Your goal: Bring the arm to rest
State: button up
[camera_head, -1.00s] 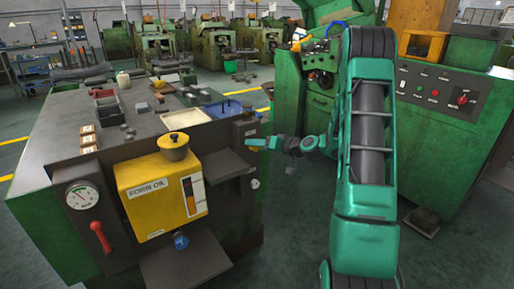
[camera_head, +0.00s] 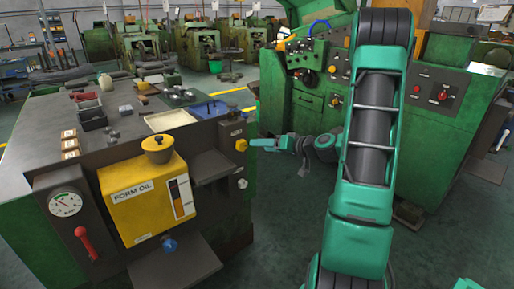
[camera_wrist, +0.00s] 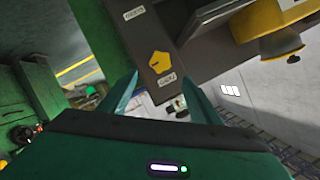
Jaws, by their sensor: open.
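My arm (camera_head: 375,130) reaches forward and bends down to my gripper (camera_head: 262,144), which points left at the side of the green machine. A yellow knob (camera_head: 241,145) on that machine's dark panel shows just left of the fingertips, with the jaws apart from it. In the wrist view my open gripper (camera_wrist: 160,75) has its two fingers spread and nothing between them. The yellow knob (camera_wrist: 159,62) lies beyond the fingertips, on a dark panel with small labels above and below it.
The green machine (camera_head: 40,225) with a yellow form oil box (camera_head: 140,205), gauge (camera_head: 65,204) and red lever (camera_head: 86,242) fills the left. A green control cabinet (camera_head: 440,140) stands behind my arm on the right. Grey floor (camera_head: 285,215) is open between them.

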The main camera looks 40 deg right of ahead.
dwell(0.6)
jog(key=s+a+f+n+g, duration=0.1)
jog(key=s+a+n+g, duration=0.2)
jog(key=s+a+g, duration=0.45)
jog(key=s+a+r+m+g+h, duration=0.1)
jog(key=s+a+r+m+g, duration=0.1)
jog(key=s, duration=1.2)
jog(key=s+a+r+m+g+h, duration=0.2)
jog(key=s+r+m+g, duration=0.1)
jog(key=s, duration=1.1)
jog(key=shift+s+a+g, duration=0.2)
jog(key=shift+s+g, duration=0.1)
jog(key=shift+g, duration=0.45)
jog(key=shift+r, duration=0.1)
